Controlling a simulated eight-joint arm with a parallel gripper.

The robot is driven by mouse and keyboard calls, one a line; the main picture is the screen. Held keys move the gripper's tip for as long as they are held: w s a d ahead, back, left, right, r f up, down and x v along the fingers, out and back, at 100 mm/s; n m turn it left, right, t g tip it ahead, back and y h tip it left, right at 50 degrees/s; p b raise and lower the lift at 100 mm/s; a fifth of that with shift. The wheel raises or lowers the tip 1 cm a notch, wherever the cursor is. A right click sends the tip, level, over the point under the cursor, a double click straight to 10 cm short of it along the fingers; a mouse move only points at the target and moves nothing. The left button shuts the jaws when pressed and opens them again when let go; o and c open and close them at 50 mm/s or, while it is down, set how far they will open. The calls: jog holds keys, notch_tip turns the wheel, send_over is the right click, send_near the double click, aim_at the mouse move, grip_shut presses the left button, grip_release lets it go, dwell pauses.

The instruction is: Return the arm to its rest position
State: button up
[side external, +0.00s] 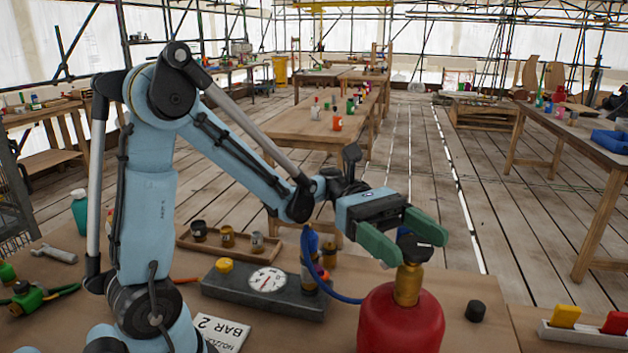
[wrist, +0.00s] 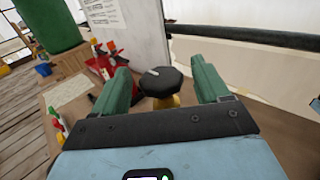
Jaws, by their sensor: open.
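My gripper (side external: 405,238) has green fingers. It is open, with one finger on each side of the black knob on top of a red bottle (side external: 400,318). The black knob (side external: 414,246) sits on a brass neck (side external: 407,284). In the wrist view, my gripper (wrist: 165,88) shows a gap between each finger and the black knob (wrist: 160,83). The bottle stands upright on the wooden bench. My arm reaches out from the left over the bench.
A grey gauge block (side external: 265,290) with a yellow button, a blue hose (side external: 335,293) and a tray with small pots (side external: 228,238) lie left of the bottle. A black cap (side external: 475,311) and a rack with yellow and red pieces (side external: 585,335) are to the right. Open floor lies behind.

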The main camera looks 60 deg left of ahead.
aim_at(429, 254)
jog(key=d, duration=0.3)
jog(key=shift+d, duration=0.15)
jog(key=shift+n+t, duration=0.5)
jog(key=shift+t, duration=0.3)
